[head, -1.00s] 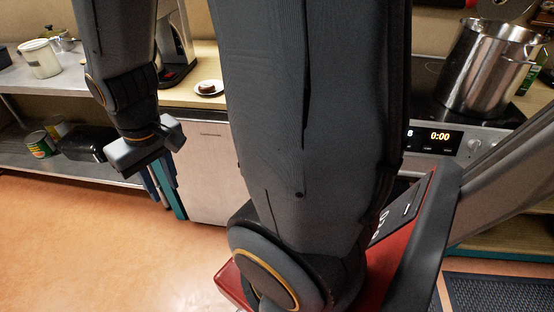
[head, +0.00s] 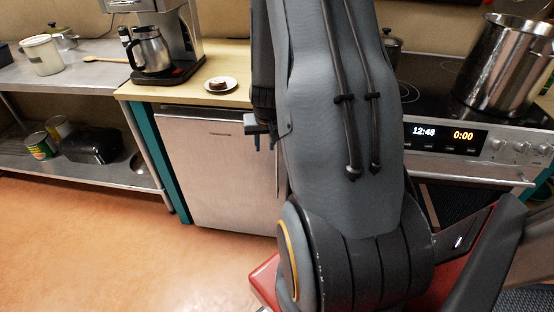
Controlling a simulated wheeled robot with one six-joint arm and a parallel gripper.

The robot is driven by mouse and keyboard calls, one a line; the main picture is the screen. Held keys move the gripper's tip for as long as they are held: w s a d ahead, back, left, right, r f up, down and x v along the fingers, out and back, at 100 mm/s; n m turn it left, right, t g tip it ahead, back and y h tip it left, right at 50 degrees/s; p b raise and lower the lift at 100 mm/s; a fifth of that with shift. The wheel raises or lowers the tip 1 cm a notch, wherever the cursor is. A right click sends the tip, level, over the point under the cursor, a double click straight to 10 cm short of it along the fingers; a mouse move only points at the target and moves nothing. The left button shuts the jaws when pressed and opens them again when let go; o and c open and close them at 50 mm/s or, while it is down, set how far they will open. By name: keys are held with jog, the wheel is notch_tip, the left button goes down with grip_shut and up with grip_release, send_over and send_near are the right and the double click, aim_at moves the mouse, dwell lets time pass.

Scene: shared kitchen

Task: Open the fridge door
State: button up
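The fridge is a low unit under the wooden counter, with a pale metallic door (head: 222,172) and a small dark label near its top. The door looks closed, flush under a dark strip along its top edge. My gripper (head: 263,142) is near the door's upper right corner, pointing down. My arm hides most of the gripper and the door's right edge. Small bluish finger parts show, but their spacing is unclear. I cannot tell whether it touches the door.
A coffee maker (head: 188,30) with a steel jug and a plate with a brown piece (head: 228,84) stand on the counter above. An oven (head: 470,140) with a large pot (head: 505,65) is at the right. A metal shelf (head: 70,84) is at the left. Orange floor (head: 100,240) before the fridge is clear.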

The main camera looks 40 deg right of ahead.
jog(key=m, duration=0.1)
send_over(277, 153)
jog(key=s+a, duration=0.1)
jog(key=s, duration=0.1)
jog(key=f, duration=0.3)
jog(key=shift+a+f+h, duration=0.2)
jog(key=shift+f+h, duration=0.1)
jog(key=shift+h, duration=0.1)
jog(key=shift+x, duration=3.8)
grip_shut()
jog(key=shift+w+d, duration=0.1)
